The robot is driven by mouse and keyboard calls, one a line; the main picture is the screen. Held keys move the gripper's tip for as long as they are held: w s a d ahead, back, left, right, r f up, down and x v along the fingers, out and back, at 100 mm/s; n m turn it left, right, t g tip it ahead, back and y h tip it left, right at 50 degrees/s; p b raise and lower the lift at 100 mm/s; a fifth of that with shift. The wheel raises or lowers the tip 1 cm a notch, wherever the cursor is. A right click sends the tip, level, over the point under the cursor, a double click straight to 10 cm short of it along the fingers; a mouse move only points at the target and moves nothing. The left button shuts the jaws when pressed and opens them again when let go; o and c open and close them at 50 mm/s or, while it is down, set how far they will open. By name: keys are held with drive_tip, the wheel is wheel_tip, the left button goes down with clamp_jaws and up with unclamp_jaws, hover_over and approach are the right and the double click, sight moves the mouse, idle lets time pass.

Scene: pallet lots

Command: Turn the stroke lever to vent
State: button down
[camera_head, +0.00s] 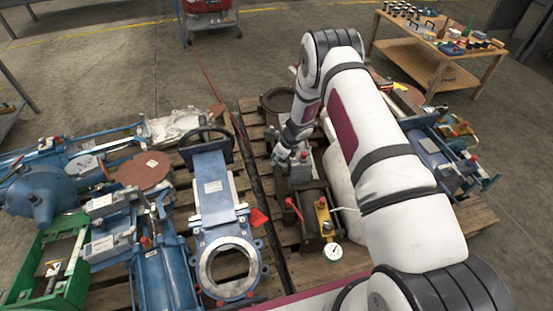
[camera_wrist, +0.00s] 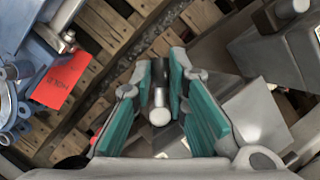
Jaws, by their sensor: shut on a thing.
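My gripper (camera_head: 284,153) reaches down over the dark grey unit on the right pallet in the head view. In the wrist view its teal-padded fingers (camera_wrist: 160,95) are closed about a short grey metal lever with a rounded pale end (camera_wrist: 160,117), which I take to be the stroke lever. The lever's base and any position marks are hidden by the fingers. In the head view the arm and hand hide the lever itself. A separate red-handled lever (camera_head: 293,207) stands nearer, beside a yellow block (camera_head: 324,216) and a white-faced gauge (camera_head: 332,252).
Blue cylinders (camera_head: 165,275) and a green crate (camera_head: 22,283) lie further left. A wooden table (camera_head: 447,76) stands at back right.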

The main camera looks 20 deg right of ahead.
drive_tip(key=shift+s+a+n+g+y+b, duration=0.15)
drive_tip(key=shift+s+n+g+y+b, duration=0.2)
drive_tip(key=shift+n, duration=0.8)
drive_tip(key=shift+s+a+n+g+y+b, duration=0.2)
drive_tip(key=shift+s+n+g+b, duration=0.3)
drive_tip(key=shift+n, duration=0.7)
drive_tip(key=shift+s+a+n+g+y+b, duration=0.2)
drive_tip(key=shift+n+b, duration=0.35)
drive_tip(key=shift+n, duration=0.6)
drive_tip(key=c, duration=1.6)
unclamp_jaws()
drive_tip(key=shift+o, duration=0.2)
drive_tip(key=v, duration=1.2)
drive_tip(key=shift+w, duration=0.1)
